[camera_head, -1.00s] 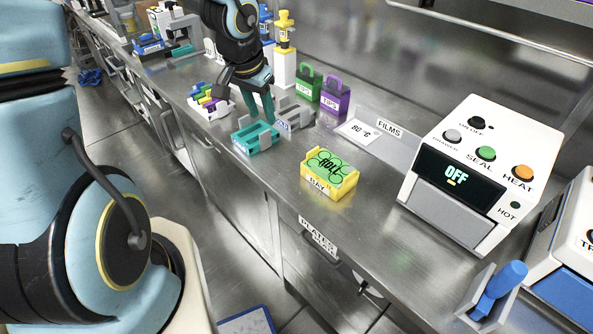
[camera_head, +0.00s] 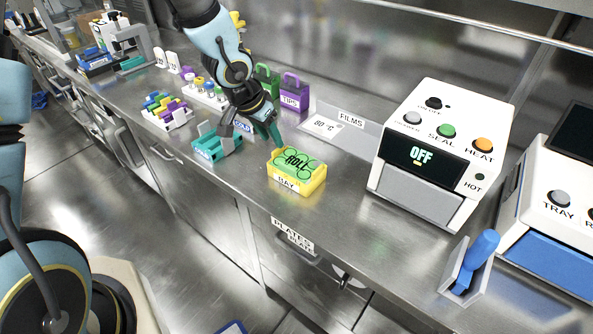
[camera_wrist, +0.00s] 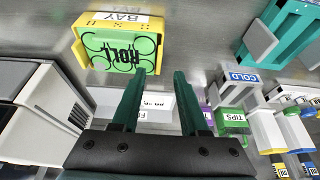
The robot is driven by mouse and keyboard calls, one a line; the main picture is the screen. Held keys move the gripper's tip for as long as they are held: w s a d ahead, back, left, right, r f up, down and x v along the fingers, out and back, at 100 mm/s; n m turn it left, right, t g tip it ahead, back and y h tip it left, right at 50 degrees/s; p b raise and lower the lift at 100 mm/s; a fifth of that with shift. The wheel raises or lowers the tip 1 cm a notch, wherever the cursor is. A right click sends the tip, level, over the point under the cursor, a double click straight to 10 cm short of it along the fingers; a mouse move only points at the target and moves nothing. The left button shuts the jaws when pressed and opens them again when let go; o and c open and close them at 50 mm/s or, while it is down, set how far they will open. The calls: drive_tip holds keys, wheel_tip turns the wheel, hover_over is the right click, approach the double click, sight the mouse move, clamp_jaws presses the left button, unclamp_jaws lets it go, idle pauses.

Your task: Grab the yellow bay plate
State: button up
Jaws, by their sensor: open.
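The yellow bay plate (camera_head: 296,176) sits on the steel counter in the head view, with a green top marked "ROLL" and a "BAY" label on its front. In the wrist view the yellow bay plate (camera_wrist: 118,44) shows upside down at the upper left, beyond the fingers and to their left. My gripper (camera_head: 262,138) hangs behind and left of the plate, above the counter, apart from it. In the wrist view my gripper's (camera_wrist: 157,88) two green fingers are spread with nothing between them.
A teal holder (camera_head: 217,147) stands left of the plate. Green (camera_head: 266,82) and purple (camera_head: 292,92) carriers stand behind it. The white sealer (camera_head: 436,150) reading "OFF" is to the right. A blue-handled tool (camera_head: 478,258) stands at the front right. Counter in front of the plate is clear.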

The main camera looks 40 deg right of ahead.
sight(275, 150)
drive_tip(key=shift+x, duration=1.8)
drive_tip(key=shift+s, duration=0.1)
clamp_jaws()
